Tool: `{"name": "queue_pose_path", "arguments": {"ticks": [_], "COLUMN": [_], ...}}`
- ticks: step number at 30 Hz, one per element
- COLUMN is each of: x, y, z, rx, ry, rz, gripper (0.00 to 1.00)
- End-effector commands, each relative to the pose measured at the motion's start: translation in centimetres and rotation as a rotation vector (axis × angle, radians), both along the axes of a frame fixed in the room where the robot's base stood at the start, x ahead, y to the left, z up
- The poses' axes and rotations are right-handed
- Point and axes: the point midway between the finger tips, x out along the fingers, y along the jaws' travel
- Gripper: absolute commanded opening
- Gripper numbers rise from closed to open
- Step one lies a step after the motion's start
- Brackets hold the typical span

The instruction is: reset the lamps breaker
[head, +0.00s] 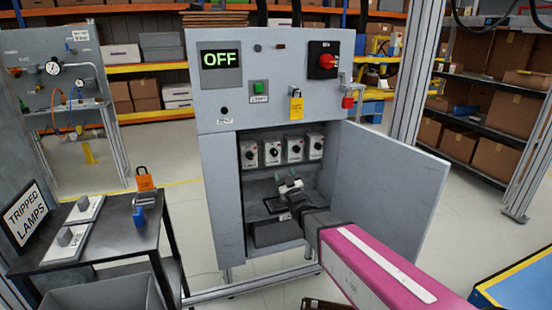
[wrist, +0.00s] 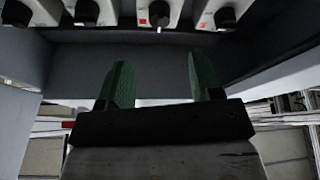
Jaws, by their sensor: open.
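A row of several breakers with black rotary knobs (head: 272,152) sits in the open lower compartment of the grey cabinet (head: 222,200). In the wrist view the knobs line the top edge, with one knob (wrist: 159,12) almost centred and a red mark on its plate. The breaker labels are too small to read, so I cannot tell which is the lamps one. My gripper (head: 288,177) is inside the compartment, below the row. Its green fingers are apart and empty in the wrist view (wrist: 158,75), touching no knob.
The cabinet door (head: 390,190) stands open at the right. A display (head: 221,59) reads OFF above. A yellow tag (head: 296,107) hangs on the panel. The compartment's side wall is close to my gripper.

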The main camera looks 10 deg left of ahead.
Motion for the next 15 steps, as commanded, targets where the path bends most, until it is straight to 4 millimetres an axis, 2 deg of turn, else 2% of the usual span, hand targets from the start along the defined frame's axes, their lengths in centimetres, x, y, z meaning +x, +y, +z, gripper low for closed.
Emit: {"name": "queue_pose_path", "arguments": {"ticks": [8,15], "x": [2.1,5.4], "y": [1.4,3.6], "z": [0.9,2.4], "rx": [0.0,0.0], "ry": [0.0,0.0], "rz": [-0.001,-0.001], "gripper": [0.59,0.59]}}
